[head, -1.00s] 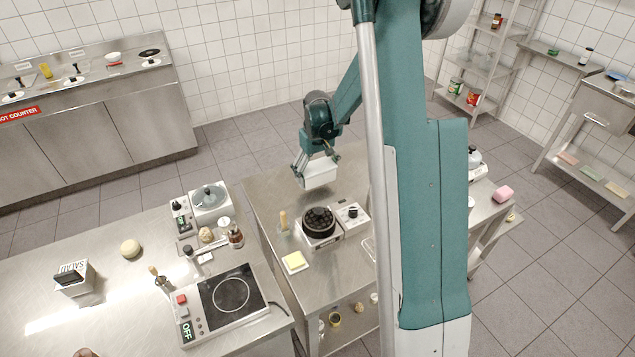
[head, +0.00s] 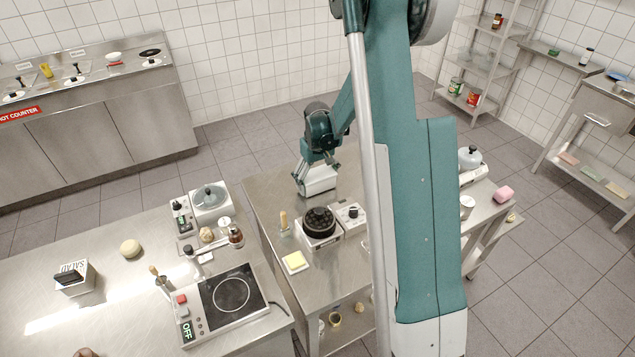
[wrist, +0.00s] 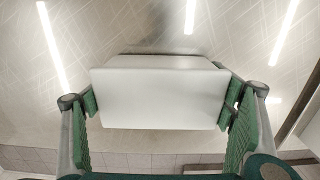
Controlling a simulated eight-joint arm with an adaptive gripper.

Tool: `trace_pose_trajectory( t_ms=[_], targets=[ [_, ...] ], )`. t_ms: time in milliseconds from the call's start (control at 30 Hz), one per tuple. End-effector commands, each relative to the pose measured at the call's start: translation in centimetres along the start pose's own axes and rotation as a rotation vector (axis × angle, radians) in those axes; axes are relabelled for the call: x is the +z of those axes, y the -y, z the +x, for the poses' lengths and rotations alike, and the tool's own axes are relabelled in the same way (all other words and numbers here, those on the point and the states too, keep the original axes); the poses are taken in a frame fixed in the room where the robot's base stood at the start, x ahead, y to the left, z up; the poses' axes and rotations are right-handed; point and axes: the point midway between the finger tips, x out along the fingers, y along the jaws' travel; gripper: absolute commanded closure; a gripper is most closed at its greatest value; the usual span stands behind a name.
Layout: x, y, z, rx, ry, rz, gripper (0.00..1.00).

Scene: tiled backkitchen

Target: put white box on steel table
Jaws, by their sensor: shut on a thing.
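The white box (head: 319,182) is between the fingers of my gripper (head: 317,176) at the back of the steel table (head: 270,190). In the wrist view the white box (wrist: 160,95) fills the middle, with the green finger pads of my gripper (wrist: 158,112) pressed against its left and right ends. The steel table's brushed top (wrist: 120,30) shows behind the box. A dark shadow lies by the box's upper edge. I cannot tell whether the box touches the table or hangs just above it.
A burner with a dark round top (head: 319,220) stands on the table in front of the box. A counter with a hotplate (head: 231,295) adjoins at left.

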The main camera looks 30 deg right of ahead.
Motion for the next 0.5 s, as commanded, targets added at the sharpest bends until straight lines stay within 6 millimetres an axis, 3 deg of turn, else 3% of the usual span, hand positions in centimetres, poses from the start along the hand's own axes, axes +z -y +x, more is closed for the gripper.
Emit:
trace_pose_trajectory(
  t_ms=[167, 200, 300, 500],
  targets=[
    [-0.01, 0.00, 0.34, 0.000, 0.000, 0.000, 0.39],
    [-0.01, 0.00, 0.34, 0.000, 0.000, 0.000, 0.16],
    [-0.01, 0.00, 0.28, 0.000, 0.000, 0.000, 0.04],
    [-0.01, 0.00, 0.27, 0.000, 0.000, 0.000, 0.04]
  ],
)
